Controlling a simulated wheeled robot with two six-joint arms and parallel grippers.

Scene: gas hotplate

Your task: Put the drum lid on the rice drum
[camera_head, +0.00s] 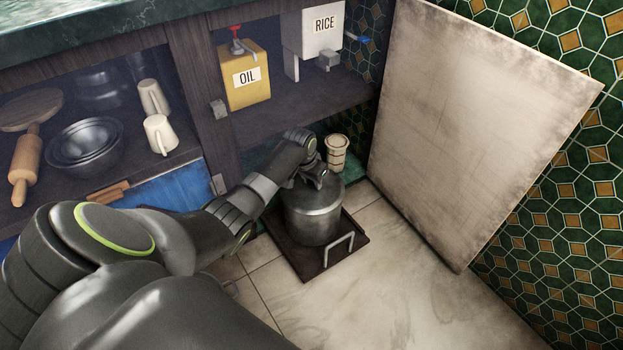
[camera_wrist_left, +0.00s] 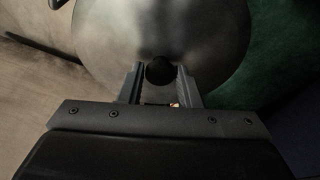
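The rice drum (camera_head: 312,222) is a grey metal cylinder on a dark tray on the floor. The drum lid (camera_head: 304,190), a grey disc, appears to lie on top of the drum; my arm hides part of it. In the left wrist view the lid (camera_wrist_left: 100,35) is large and round, with a dark knob (camera_wrist_left: 159,72). My left gripper (camera_head: 316,180) is above the lid and points down. Its fingers (camera_wrist_left: 160,75) stand on either side of the knob, with a narrow gap seeming to show at each side. My right gripper is not in view.
The dark tray (camera_head: 298,264) has a metal handle. A cream ribbed cup (camera_head: 338,150) stands behind the drum. A large pale panel (camera_head: 470,120) leans at right. Shelves hold an oil can (camera_head: 245,92), a rice dispenser (camera_head: 318,45) and bowls (camera_head: 84,146). Floor at front right is clear.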

